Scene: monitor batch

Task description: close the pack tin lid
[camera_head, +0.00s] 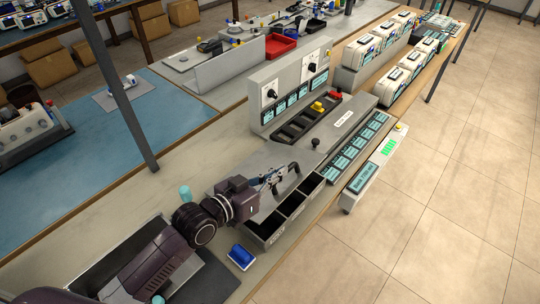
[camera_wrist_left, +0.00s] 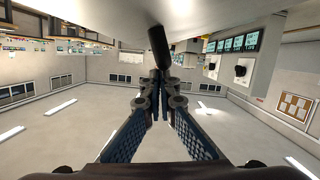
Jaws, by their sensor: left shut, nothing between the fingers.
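The pack tin appears to be the grey box (camera_head: 262,232) with dark open compartments at the front edge of the bench. A grey panel (camera_head: 305,160) with a black knob (camera_head: 316,143) stands just behind the compartments; it looks like the raised lid, but its tilt is hard to judge. My left gripper (camera_head: 290,174) is shut and empty, over the back of the tin and in front of the panel. In the left wrist view, its fingertips (camera_wrist_left: 160,82) are just below a dark rod-like knob (camera_wrist_left: 158,45) on a pale surface. Whether they touch is unclear. My right gripper is not in view.
A blue object (camera_head: 241,256) lies left of the tin. A strip of small screens (camera_head: 357,146) and a green-lit device (camera_head: 374,170) lie to the right. A panel with dials (camera_head: 290,90) stands behind. A dark post (camera_head: 124,95) crosses the left. Open floor lies at right.

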